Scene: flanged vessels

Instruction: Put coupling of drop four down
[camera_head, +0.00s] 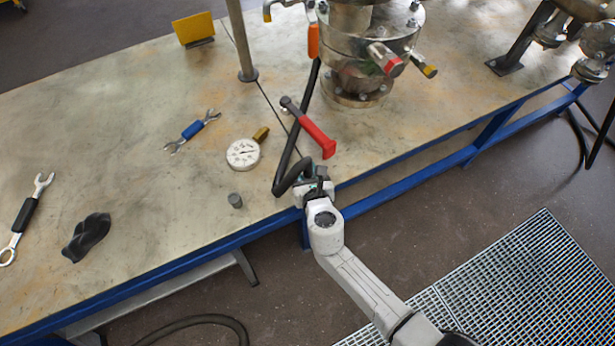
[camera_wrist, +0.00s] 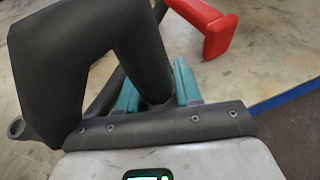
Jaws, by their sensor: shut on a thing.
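My gripper (camera_head: 316,180) is at the front edge of the bench. In the wrist view its teal fingers (camera_wrist: 156,82) are closed around a dark part at the end of a black hose (camera_wrist: 95,35). That part looks like the coupling, but the hose and fingers mostly hide it. In the head view the black hose (camera_head: 297,140) hangs from an orange sleeve (camera_head: 313,40) beside the steel vessel (camera_head: 362,55), runs down to the bench and bends up to my gripper. I cannot tell whether the held end touches the bench top.
A red-handled hammer (camera_head: 316,137) lies just behind my gripper.

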